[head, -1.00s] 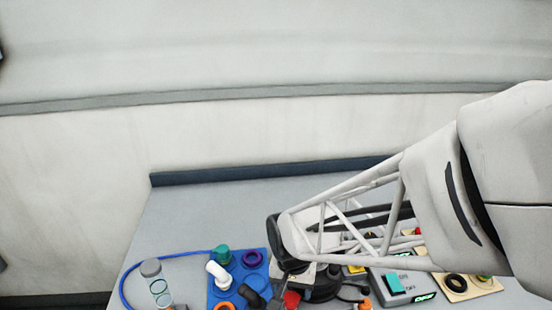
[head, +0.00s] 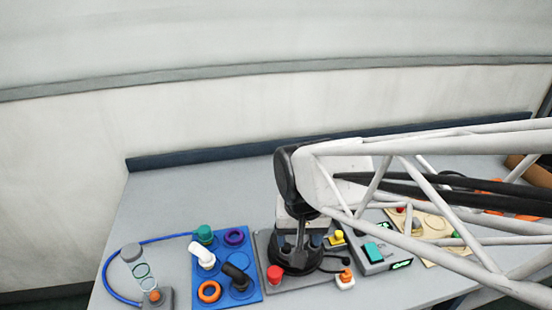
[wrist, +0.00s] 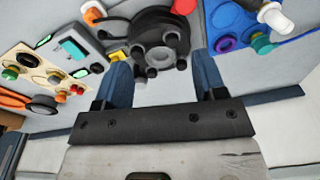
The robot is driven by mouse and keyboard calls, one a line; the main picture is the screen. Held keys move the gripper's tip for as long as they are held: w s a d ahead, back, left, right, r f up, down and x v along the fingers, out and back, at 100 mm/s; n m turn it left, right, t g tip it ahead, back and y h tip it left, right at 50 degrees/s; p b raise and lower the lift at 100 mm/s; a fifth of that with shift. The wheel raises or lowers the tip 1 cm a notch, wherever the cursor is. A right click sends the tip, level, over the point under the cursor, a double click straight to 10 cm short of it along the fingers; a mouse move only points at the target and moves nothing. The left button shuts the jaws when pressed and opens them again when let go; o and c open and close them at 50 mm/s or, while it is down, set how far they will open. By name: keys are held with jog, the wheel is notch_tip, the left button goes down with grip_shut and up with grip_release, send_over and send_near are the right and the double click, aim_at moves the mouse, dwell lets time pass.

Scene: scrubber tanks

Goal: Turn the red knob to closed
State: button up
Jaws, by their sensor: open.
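The red knob (head: 274,273) sits at the front left of a dark round fitting (head: 300,258) on a grey panel on the bench. In the wrist view the red knob (wrist: 183,6) is at the top edge, partly cut off, beyond the black fitting (wrist: 158,25). My gripper (head: 301,245) points down over the fitting, behind and to the right of the red knob. In the wrist view my gripper (wrist: 163,78) has its two blue fingers spread apart with nothing between them. The knob's position marking cannot be read.
A blue board (head: 222,292) with coloured rings and pipe elbows lies left of the panel. A clear cylinder (head: 139,270) with a blue hose is farther left. The back of the bench is clear.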

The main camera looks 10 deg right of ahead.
jog(key=s+d+r+n+t, duration=0.1)
jog(key=s+d+r+n, duration=0.1)
jog(key=s+r, duration=0.3)
jog(key=shift+d+r, duration=0.75)
jog(key=shift+d, duration=0.15)
